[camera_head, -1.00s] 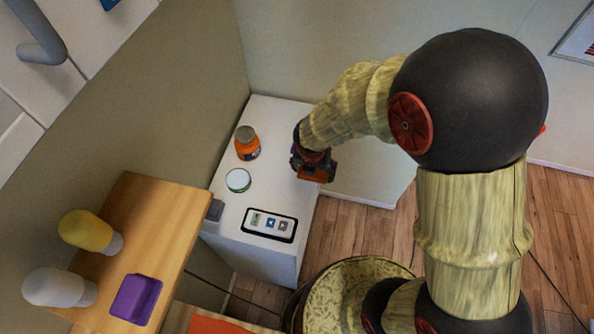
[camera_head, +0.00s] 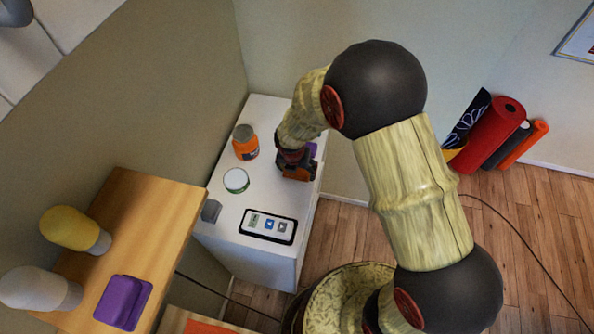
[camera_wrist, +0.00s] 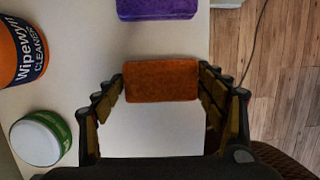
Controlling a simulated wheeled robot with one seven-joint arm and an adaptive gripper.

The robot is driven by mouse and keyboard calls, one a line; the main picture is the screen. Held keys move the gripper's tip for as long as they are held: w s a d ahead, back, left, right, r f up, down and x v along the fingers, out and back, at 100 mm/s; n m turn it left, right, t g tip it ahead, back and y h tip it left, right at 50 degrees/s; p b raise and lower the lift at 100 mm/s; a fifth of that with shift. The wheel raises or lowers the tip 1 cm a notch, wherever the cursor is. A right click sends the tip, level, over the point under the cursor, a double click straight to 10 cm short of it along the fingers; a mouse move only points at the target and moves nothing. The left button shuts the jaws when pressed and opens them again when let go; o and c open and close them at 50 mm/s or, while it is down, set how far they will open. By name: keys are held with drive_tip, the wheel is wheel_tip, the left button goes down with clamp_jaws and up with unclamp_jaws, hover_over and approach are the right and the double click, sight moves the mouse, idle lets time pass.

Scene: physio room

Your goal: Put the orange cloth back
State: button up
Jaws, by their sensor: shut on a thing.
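The orange cloth (camera_wrist: 161,81), a folded rust-orange block, sits between the fingertips of my gripper (camera_wrist: 162,84) in the wrist view. The fingers press on its left and right ends, so the gripper is shut on it. In the head view my gripper (camera_head: 297,170) is over the right edge of the white cabinet top (camera_head: 262,190), with a bit of orange showing at its tip. Whether the cloth touches the top, I cannot tell. A purple folded cloth (camera_wrist: 158,8) lies just beyond it, mostly hidden behind my gripper in the head view (camera_head: 312,150).
On the cabinet top stand an orange wipes bottle (camera_head: 245,145), a green-and-white round tin (camera_head: 236,181) and a phone-like device (camera_head: 268,226). A wooden shelf (camera_head: 150,205) with bottles and a purple block (camera_head: 123,302) is at left. Rolled mats (camera_head: 492,135) stand at right.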

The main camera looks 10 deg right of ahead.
drive_tip(key=o, duration=1.2)
